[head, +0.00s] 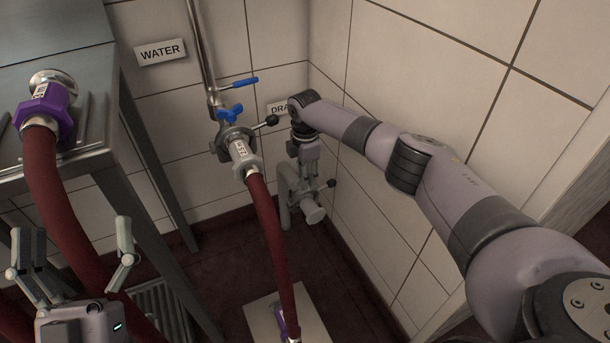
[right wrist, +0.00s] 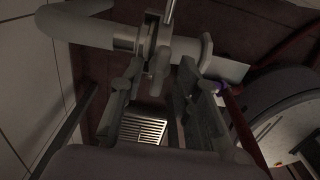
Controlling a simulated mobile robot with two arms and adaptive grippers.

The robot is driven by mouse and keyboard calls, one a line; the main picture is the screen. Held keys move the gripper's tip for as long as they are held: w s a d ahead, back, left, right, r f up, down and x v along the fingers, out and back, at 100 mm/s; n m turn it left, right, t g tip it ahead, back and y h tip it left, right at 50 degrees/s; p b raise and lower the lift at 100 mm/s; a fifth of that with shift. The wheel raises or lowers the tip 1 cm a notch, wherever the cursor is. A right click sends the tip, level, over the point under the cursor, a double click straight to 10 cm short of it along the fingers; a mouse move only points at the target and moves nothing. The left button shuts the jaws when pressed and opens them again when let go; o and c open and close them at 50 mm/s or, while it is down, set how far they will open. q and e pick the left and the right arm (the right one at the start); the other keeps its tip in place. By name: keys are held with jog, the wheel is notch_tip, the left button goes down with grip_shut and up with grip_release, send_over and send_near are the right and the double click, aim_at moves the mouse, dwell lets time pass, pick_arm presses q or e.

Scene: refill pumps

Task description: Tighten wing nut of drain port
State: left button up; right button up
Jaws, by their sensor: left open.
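The drain port (head: 313,213) is a grey pipe fitting low in the corner, under the partly hidden drain sign (head: 278,109). In the right wrist view its clamp (right wrist: 147,42) joins two pipe ends. A grey part that looks like the wing nut (right wrist: 160,68) hangs below the clamp. My right gripper (head: 306,178) points down at the port. In the wrist view, its fingers (right wrist: 161,80) stand apart on either side of that part; contact cannot be told. My left gripper (head: 73,232) is open and empty at the lower left.
Another hose with a purple nut (head: 45,108) rests on the steel table (head: 75,150). A floor grate (head: 160,308) lies below. Tiled walls close the corner.

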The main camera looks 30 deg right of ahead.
jog(key=shift+c, duration=0.4)
grip_shut()
